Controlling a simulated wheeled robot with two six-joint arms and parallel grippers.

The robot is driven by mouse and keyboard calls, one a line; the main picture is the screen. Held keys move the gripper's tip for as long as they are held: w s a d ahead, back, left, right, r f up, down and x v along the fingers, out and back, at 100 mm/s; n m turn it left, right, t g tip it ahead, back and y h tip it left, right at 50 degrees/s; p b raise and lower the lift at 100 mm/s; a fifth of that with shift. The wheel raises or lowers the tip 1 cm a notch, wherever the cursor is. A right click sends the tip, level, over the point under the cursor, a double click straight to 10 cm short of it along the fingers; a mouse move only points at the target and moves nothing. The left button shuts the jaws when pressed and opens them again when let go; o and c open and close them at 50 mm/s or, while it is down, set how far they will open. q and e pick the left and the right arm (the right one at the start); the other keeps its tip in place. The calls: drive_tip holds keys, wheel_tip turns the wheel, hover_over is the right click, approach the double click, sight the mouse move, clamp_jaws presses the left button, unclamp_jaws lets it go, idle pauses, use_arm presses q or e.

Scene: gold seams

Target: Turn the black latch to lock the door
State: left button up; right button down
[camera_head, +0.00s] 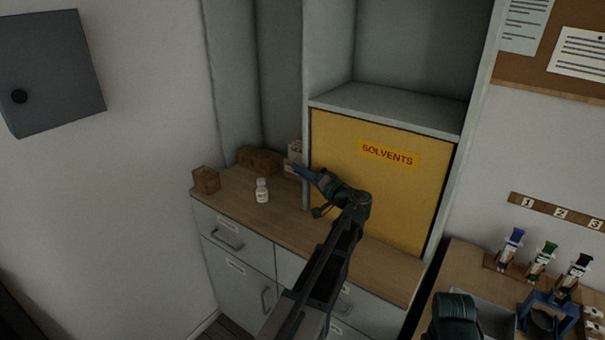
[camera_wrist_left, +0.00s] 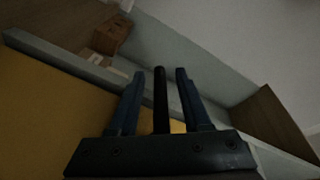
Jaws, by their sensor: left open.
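The yellow door (camera_head: 385,190) marked SOLVENTS looks shut in its grey cabinet frame. It also shows in the left wrist view (camera_wrist_left: 50,120) at the left. My left gripper (camera_head: 307,190) is at the door's left edge, with its blue fingers apart. In the left wrist view, a slim black bar, which looks like the black latch (camera_wrist_left: 160,105), stands between the open fingers (camera_wrist_left: 160,72). I see a gap on both sides of it. In the head view the latch is hidden by my gripper. My right gripper is not in view.
A small white bottle (camera_head: 262,191) and a brown box (camera_head: 206,180) stand on the wooden counter (camera_head: 234,205) left of my arm. An open shelf (camera_head: 400,103) is above the door. A side table at right holds several coloured-top items and a blue stand (camera_head: 547,312).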

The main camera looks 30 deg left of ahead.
use_arm(q)
clamp_jaws()
idle(1.4)
